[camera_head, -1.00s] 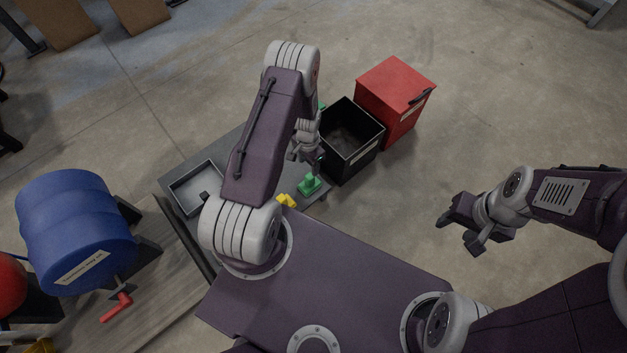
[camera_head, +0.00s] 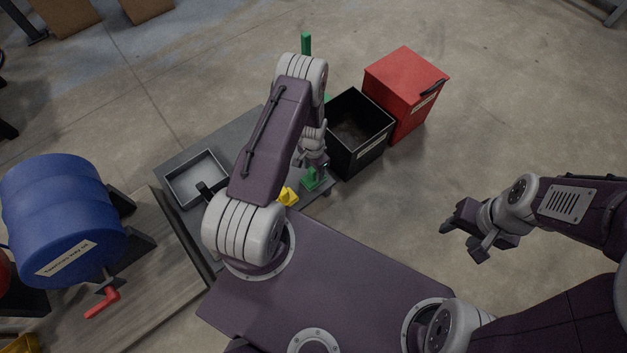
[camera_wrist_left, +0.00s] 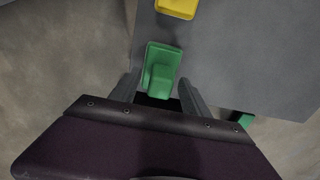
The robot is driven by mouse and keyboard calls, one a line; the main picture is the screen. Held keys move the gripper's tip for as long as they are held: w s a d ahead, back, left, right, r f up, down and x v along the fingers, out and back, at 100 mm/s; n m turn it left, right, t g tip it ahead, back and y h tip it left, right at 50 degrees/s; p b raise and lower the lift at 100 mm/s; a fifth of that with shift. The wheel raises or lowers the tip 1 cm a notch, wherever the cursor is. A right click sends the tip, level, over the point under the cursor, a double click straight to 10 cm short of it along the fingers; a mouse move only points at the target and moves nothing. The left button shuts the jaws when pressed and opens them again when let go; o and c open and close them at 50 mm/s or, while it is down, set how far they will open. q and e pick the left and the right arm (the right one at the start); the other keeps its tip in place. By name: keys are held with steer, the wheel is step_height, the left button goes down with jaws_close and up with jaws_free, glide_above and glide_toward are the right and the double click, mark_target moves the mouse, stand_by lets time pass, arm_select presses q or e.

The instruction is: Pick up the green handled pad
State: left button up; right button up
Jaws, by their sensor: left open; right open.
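The green handled pad (camera_head: 311,183) lies on the grey table near its right corner, partly hidden behind my left gripper in the head view. It also shows in the left wrist view (camera_wrist_left: 160,68), a green base with a raised handle, and its near end lies between the fingers. My left gripper (camera_head: 318,168) is open, pointing down over the pad; its fingers also show in the left wrist view (camera_wrist_left: 160,92). I cannot tell whether they touch the handle. My right gripper (camera_head: 472,238) is open and empty over the floor at the right.
A yellow piece (camera_head: 288,196) lies beside the pad. A grey tray (camera_head: 192,164) is on the table (camera_head: 240,137). A black open bin (camera_head: 357,150) stands close by, with a red box (camera_head: 395,85) behind it.

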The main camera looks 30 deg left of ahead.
arm_select(q)
steer(key=shift+r, duration=0.15)
steer(key=shift+c, duration=0.9)
jaws_close()
